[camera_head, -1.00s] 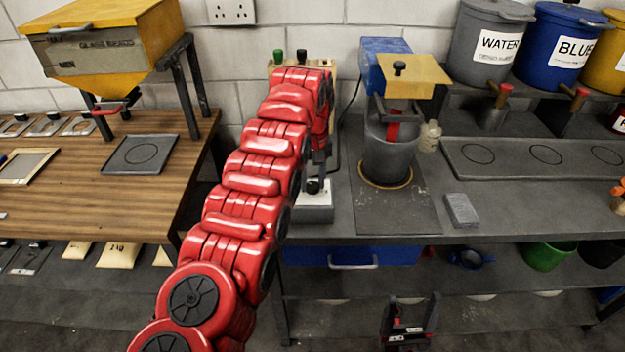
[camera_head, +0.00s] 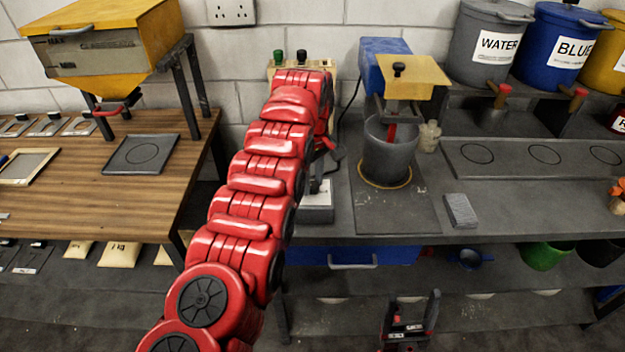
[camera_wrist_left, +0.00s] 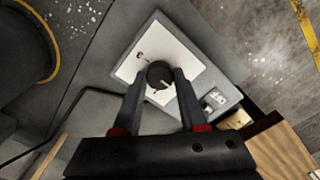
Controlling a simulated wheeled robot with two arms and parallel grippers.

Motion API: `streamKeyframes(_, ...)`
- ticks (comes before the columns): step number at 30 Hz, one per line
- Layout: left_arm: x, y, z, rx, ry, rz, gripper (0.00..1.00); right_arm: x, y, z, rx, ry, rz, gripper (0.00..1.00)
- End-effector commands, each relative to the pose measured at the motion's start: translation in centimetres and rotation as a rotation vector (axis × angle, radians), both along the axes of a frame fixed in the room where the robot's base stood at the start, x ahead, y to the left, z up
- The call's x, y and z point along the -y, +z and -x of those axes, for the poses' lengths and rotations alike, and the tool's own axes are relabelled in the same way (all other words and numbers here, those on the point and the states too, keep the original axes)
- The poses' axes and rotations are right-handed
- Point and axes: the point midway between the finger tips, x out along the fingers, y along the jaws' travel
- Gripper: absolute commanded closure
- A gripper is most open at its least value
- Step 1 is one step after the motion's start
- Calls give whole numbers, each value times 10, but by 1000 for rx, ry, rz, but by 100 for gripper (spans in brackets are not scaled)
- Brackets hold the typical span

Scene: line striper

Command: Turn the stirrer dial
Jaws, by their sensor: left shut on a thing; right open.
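The stirrer dial is a round black knob (camera_wrist_left: 159,74) with a pale mark, on the white panel of a grey control box (camera_wrist_left: 209,62). In the left wrist view my left gripper (camera_wrist_left: 159,80) has its two fingers on either side of the knob, shut on it. In the head view the control box (camera_head: 317,213) shows below my red left arm, which hides much of the gripper and dial. The stirrer (camera_head: 412,75) stands to the right, its red paddle inside a grey bucket (camera_head: 388,160). My right gripper (camera_head: 408,322) is open and empty, low at the front.
A grey block (camera_head: 460,210) lies on the bench right of the bucket. A small bottle (camera_head: 429,136) stands beside the bucket. Labelled paint tubs (camera_head: 488,45) stand on the shelf at right. A wooden table (camera_head: 90,200) is at left, with a gap before the bench.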

Motion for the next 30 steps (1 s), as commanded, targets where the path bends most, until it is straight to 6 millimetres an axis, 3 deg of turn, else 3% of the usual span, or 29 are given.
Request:
streamKeyframes(11,0,-1,0,-1,4,0,100,0,0,0,0,0,0,28)
streamKeyframes(12,0,-1,0,-1,4,0,51,0,0,0,0,0,0,28)
streamKeyframes(16,0,0,0,-1,4,0,28,0,0,0,0,0,0,28)
streamKeyframes(25,0,1,0,-1,3,1,28,0,1,0,0,0,0,28)
streamKeyframes(30,0,11,0,0,3,1,28,0,7,0,0,0,0,28)
